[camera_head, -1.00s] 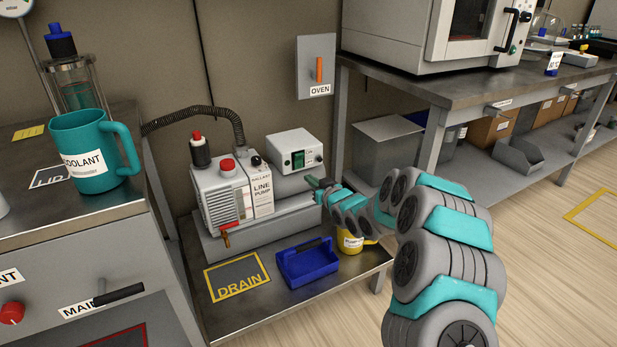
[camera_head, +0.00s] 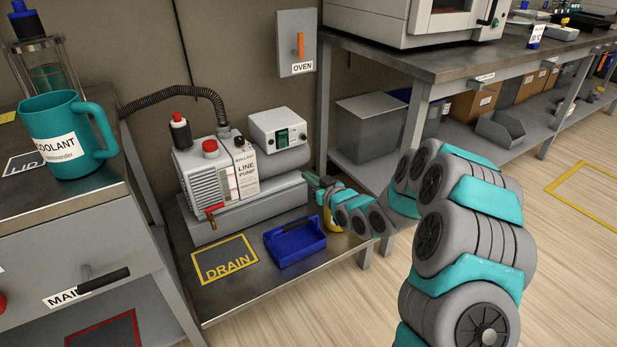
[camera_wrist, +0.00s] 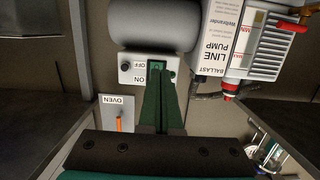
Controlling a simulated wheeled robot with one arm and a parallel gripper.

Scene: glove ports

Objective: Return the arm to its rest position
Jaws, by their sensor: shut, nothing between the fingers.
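My arm (camera_head: 470,220), grey with teal bands, rises at the right of the head view and reaches left over the low bench. My gripper (camera_head: 310,182) is at its far end, by the right end of the line pump (camera_head: 215,175). In the wrist view its green fingers (camera_wrist: 162,95) are together with nothing between them. Beyond their tips in that view is the pump's switch box (camera_wrist: 140,72), marked ON and OFF. The view does not show whether the fingers touch it.
A blue tray (camera_head: 295,243) and the DRAIN mark (camera_head: 224,262) are on the low bench. The teal coolant jug (camera_head: 60,135) stands on the left counter. The oven bench (camera_head: 440,60) is behind my arm. Floor at right is clear.

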